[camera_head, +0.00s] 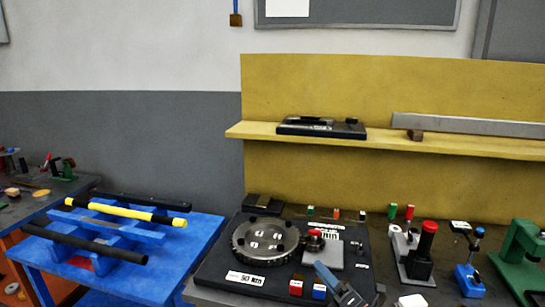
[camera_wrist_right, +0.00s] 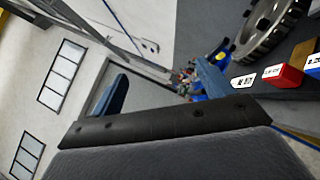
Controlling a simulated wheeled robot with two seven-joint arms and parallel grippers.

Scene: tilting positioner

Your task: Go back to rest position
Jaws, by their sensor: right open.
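My right gripper (camera_head: 335,280) is at the bottom of the head view, in front of the positioner's dark base plate (camera_head: 215,266). Its two blue fingers stand apart in the right wrist view (camera_wrist_right: 164,88), with nothing between them. The positioner's toothed round disc (camera_head: 266,241) lies on the plate to the left of the gripper. The disc's edge also shows at the top right of the wrist view (camera_wrist_right: 270,28). Whether the gripper touches the plate cannot be told. My left gripper is not in view.
Red (camera_head: 296,287) and blue (camera_head: 319,291) blocks sit close by the right gripper. Clamps, including a red-topped one (camera_head: 420,255), stand to the right. A blue stand (camera_head: 185,245) with black and yellow bars is at left. A yellow shelf (camera_head: 460,147) is behind.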

